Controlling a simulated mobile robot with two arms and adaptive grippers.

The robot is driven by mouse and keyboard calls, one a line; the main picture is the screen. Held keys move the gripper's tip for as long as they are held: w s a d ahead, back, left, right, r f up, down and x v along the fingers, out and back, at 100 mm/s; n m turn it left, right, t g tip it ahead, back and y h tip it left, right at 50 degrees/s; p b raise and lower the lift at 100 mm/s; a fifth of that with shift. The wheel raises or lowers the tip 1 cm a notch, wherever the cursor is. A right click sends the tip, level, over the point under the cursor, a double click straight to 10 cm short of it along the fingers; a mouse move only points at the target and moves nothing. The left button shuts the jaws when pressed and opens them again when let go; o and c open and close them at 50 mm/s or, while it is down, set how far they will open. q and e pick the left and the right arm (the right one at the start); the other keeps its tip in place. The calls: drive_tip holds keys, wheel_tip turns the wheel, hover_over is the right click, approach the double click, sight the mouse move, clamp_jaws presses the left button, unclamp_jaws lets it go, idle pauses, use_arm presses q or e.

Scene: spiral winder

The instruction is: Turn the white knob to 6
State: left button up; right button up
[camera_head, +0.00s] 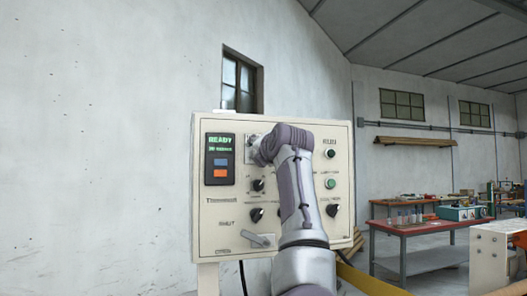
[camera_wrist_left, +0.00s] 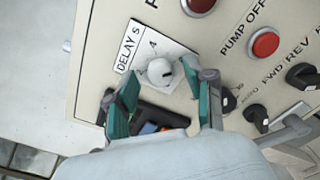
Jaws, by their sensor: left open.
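The white knob (camera_wrist_left: 160,72) sits on a white dial plate marked "DELAY S" in the left wrist view. A "4" shows above the knob; other numbers are hidden or too small to read. A short dark mark shows on the knob's face, but I cannot tell which number it indicates. My left gripper (camera_wrist_left: 160,88) is open, its teal fingers on either side of the knob with gaps visible. In the head view my left gripper (camera_head: 262,148) is at the panel's upper middle and largely hides the knob. My right gripper is not in view.
The cream control panel (camera_head: 225,220) carries a READY display (camera_head: 220,150) and several black selectors. In the wrist view a red button (camera_wrist_left: 264,44) and a black selector (camera_wrist_left: 257,117) lie right of the knob. A red workbench (camera_head: 420,228) stands farther right.

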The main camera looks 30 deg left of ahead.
use_arm(q)
drive_tip(key=v, duration=1.1)
drive_tip(key=shift+s+d, duration=0.3)
drive_tip(key=shift+a, duration=0.1)
